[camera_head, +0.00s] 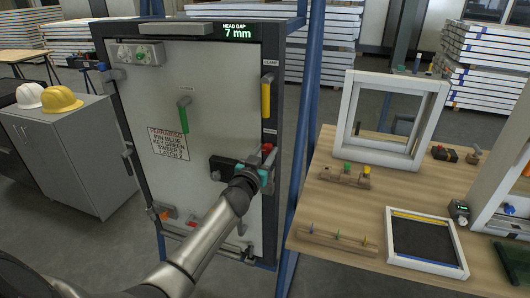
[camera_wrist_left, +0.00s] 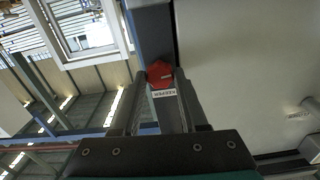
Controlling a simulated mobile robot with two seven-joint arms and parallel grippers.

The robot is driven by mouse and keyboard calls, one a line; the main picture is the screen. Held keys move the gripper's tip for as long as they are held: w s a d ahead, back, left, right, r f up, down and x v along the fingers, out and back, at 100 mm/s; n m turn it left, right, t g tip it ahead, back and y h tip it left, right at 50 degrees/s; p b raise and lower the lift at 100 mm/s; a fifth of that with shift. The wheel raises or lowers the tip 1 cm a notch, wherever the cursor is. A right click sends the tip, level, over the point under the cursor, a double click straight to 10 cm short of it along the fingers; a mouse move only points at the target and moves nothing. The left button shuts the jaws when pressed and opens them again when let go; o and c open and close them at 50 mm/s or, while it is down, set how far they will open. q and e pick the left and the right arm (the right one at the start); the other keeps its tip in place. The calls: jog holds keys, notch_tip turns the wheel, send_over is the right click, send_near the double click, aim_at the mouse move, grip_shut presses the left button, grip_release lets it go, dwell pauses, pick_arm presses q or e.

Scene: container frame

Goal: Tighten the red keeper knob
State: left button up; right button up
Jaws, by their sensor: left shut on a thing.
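The red keeper knob (camera_head: 267,147) sits on the dark right-hand frame of the grey panel (camera_head: 215,75), about mid-height. In the left wrist view the knob (camera_wrist_left: 160,73) shows as a red faceted piece between the fingertips, with a white KEEPER label (camera_wrist_left: 164,93) by it. My left gripper (camera_head: 265,162) is at the knob, its arm coming up from the lower left. In the left wrist view its two fingers (camera_wrist_left: 159,78) flank the knob and are shut on it. My right gripper is not in view.
The panel carries a green handle (camera_head: 183,114), a yellow clamp handle (camera_head: 266,97) and a display (camera_head: 237,31) reading HEAD GAP 7 mm. A blue post (camera_head: 308,120) stands right of it. A wooden table (camera_head: 320,220) holds frames and small parts. A grey cabinet (camera_head: 85,160) stands left.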

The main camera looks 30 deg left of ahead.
pick_arm(q)
grip_shut()
jog(key=shift+m, duration=0.3)
jog(key=m, duration=0.7)
jog(key=shift+d, duration=0.1)
jog(key=m, duration=0.6)
jog(key=shift+f+m+b, duration=0.1)
jog(key=shift+m+b, duration=0.2)
jog(key=shift+b, duration=0.05)
jog(key=m, duration=0.5)
jog(key=shift+m, duration=0.3)
